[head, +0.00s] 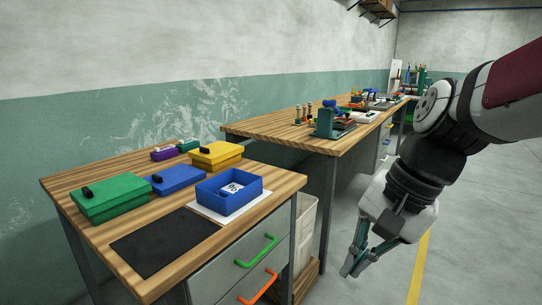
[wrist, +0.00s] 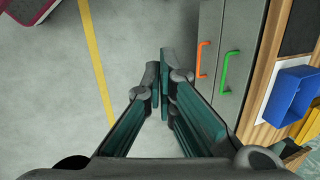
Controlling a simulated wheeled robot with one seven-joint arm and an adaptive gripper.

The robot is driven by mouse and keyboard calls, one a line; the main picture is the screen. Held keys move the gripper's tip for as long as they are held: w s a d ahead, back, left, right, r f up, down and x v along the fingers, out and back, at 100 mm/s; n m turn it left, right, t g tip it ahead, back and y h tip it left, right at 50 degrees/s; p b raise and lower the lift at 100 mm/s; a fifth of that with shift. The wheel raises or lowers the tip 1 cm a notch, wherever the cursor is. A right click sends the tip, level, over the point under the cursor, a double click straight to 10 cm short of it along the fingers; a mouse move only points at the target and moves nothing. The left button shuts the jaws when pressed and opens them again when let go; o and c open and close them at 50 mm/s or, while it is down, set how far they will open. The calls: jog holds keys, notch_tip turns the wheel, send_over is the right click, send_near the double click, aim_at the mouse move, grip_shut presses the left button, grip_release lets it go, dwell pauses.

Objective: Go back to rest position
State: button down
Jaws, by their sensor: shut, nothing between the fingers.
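My gripper (head: 356,264) hangs on the right of the head view, pointing down over the grey floor, to the right of the wooden workbench (head: 75,178) and clear of it. Its fingers are shut with nothing between them. In the wrist view my gripper (wrist: 164,75) is seen from above over the floor, with the drawer cabinet to its right. My arm comes in from the upper right of the head view.
The near bench holds green (head: 110,198), blue (head: 176,179) and yellow (head: 216,156) lidded boxes, an open blue box (head: 233,197) and a black mat (head: 163,240). Green (head: 257,251) and orange (head: 258,288) drawer handles face the floor. A second bench (head: 270,130) stands behind. The floor around my gripper is free.

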jog(key=s+d+f+n+h, duration=0.1)
jog(key=s+d+n+h, duration=0.2)
jog(key=s, duration=0.7)
jog(key=s+d+f+n+h, duration=0.1)
jog(key=s+d+n, duration=0.35)
jog(key=s, duration=0.45)
notch_tip(320, 180, up, 19)
jog(key=a+t+p, duration=0.1)
jog(key=t+p, duration=0.1)
jog(key=p, duration=1.5)
jog(key=shift+w+t, duration=0.2)
jog(key=shift+t, duration=0.2)
